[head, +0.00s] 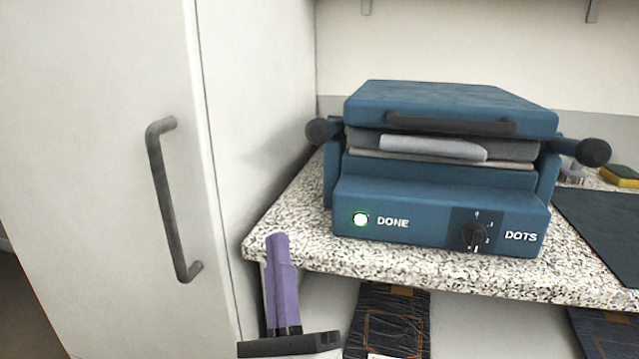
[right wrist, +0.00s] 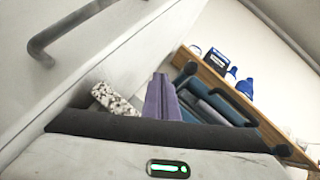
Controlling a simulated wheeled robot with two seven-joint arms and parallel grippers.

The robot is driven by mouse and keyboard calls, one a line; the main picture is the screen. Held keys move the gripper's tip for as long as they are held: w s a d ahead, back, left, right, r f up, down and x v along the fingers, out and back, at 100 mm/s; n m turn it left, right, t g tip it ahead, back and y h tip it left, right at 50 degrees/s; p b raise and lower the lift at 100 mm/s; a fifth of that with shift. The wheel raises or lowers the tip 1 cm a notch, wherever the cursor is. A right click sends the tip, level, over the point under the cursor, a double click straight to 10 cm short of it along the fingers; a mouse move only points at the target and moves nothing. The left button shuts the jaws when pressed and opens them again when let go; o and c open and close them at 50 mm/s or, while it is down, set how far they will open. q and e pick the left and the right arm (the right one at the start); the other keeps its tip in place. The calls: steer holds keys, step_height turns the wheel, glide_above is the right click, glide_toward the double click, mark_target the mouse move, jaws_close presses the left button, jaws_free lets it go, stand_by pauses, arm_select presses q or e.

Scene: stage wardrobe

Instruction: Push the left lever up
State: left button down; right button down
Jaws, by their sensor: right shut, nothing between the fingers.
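A blue press (head: 440,205) stands on the speckled counter, and part of it shows in the right wrist view (right wrist: 238,105). The left lever (head: 322,130) ends in a dark round knob at the press's left side, beside the lid. A matching right lever (head: 593,152) is on the other side. My right gripper (head: 277,240), with purple fingers, is shut and empty near the counter's front left corner, below and apart from the left lever. Its fingers also show in the right wrist view (right wrist: 160,82). My left gripper is not in view.
A tall white cabinet door (head: 100,120) with a dark handle (head: 165,200) stands close on the left. The speckled counter (head: 300,235) has a bare strip left of the press. A dark mat (head: 605,230) and a yellow sponge (head: 620,175) lie at right. Dark folded fabric (head: 388,310) is below.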

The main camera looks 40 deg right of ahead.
mark_target(328, 130)
steer(key=d+m+g+h, duration=0.1)
steer(key=m+g+h, duration=0.1)
steer(key=m, duration=0.1)
steer(key=d+m+g+h, duration=0.2)
steer(key=m, duration=0.2)
steer(key=s+d+m+g+h, duration=0.1)
steer(key=d+m+g+h, duration=0.1)
steer(key=m, duration=0.2)
steer(key=shift+r+h, duration=0.1)
steer(key=shift+h, duration=0.3)
steer(key=shift+r, duration=0.1)
arm_select(q)
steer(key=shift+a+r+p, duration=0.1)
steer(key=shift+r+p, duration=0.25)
steer(key=shift+p, duration=0.65)
arm_select(e)
steer(key=w+d+r, duration=0.4)
steer(key=w+r, duration=0.1)
steer(key=r, duration=0.4)
steer(key=shift+d, duration=0.25)
steer(key=shift+w+r, duration=0.1)
steer(key=shift+r, duration=0.05)
